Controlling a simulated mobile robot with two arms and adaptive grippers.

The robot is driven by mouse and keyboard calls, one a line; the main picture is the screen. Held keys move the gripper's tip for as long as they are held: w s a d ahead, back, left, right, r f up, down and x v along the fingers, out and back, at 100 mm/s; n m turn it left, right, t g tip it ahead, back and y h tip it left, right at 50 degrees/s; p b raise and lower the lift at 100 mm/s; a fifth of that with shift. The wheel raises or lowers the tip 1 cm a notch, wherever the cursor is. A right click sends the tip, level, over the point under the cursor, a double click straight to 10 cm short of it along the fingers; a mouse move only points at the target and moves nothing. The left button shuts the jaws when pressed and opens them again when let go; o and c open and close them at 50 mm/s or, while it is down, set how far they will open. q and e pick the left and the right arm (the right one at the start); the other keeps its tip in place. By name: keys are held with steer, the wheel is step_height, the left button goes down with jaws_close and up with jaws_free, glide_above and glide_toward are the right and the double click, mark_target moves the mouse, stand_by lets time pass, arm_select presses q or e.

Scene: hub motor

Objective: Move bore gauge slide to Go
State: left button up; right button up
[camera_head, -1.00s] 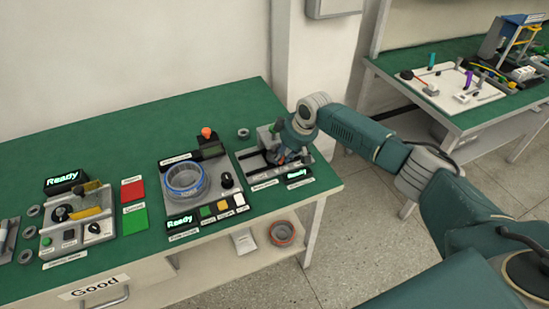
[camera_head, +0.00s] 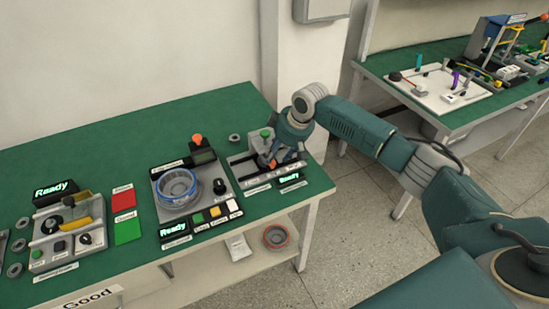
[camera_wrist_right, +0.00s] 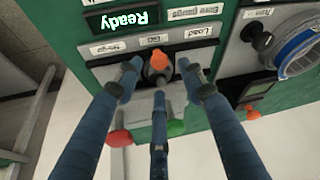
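The bore gauge station (camera_head: 240,160) is at the right end of the green bench, with a "Ready" display. In the right wrist view its panel (camera_wrist_right: 100,72) carries "Storage", "GO", "Load" and "Bore gauge" labels. The slide's orange-tipped gauge (camera_wrist_right: 160,62) stands at the track beside the "GO" label; the orange tip also shows in the head view (camera_head: 272,164). My right gripper (camera_head: 285,148) is over the station. Its fingers (camera_wrist_right: 163,78) are spread apart around the gauge, with visible gaps; firm contact cannot be seen. My left gripper is not in view.
Left of the station stands another device with a blue-ringed part (camera_head: 178,188) and an orange-knobbed post (camera_head: 198,140). A grey ring (camera_head: 234,139) lies behind. Red (camera_head: 122,199) and green (camera_head: 126,229) plates lie further left. A red-rimmed roll (camera_head: 275,237) is on the lower shelf.

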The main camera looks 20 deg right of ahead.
steer(key=shift+v, duration=1.85)
